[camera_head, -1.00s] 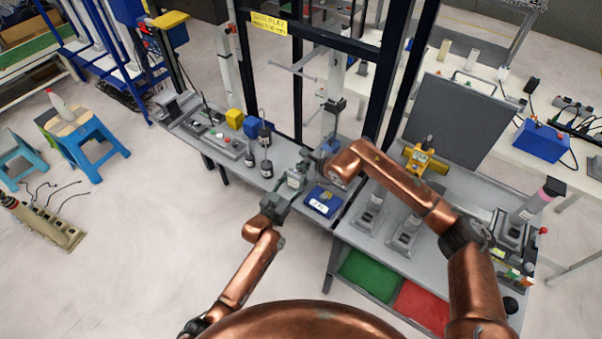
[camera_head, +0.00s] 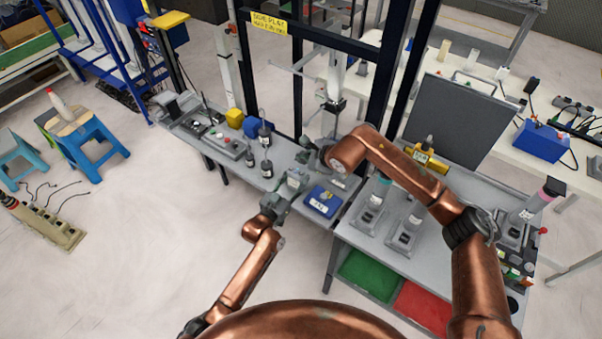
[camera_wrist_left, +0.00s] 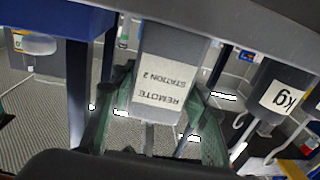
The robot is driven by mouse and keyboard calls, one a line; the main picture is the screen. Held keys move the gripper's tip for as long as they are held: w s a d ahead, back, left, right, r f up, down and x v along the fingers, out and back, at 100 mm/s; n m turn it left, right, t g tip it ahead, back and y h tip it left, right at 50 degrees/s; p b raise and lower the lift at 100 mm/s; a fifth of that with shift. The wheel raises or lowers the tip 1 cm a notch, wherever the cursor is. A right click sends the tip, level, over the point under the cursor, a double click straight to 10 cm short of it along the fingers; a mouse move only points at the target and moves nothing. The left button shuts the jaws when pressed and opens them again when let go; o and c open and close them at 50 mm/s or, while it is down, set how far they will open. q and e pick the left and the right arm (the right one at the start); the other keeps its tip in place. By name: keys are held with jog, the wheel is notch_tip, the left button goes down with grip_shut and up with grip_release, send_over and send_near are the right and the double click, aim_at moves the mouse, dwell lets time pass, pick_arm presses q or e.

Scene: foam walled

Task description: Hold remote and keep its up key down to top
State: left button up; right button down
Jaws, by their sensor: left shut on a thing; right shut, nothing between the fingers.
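The remote (camera_head: 294,179) is a grey box held up over the bench's front edge. In the left wrist view it (camera_wrist_left: 172,62) fills the upper middle, with a white label reading "REMOTE STATION 2" upside down. My left gripper (camera_head: 277,203) is shut on it; its greenish fingers (camera_wrist_left: 160,120) lie on both sides. The remote's keys cannot be made out. My right gripper (camera_head: 314,160) is shut and empty, just beyond and to the right of the remote. My right arm partly hides it, and I cannot tell whether it touches the remote. A dark-framed lift column (camera_head: 335,104) stands behind.
Grey devices (camera_head: 405,236) and a grey panel (camera_head: 451,118) are right.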

pick_arm(q)
jog(key=o, duration=1.3)
jog(key=shift+s, duration=0.1)
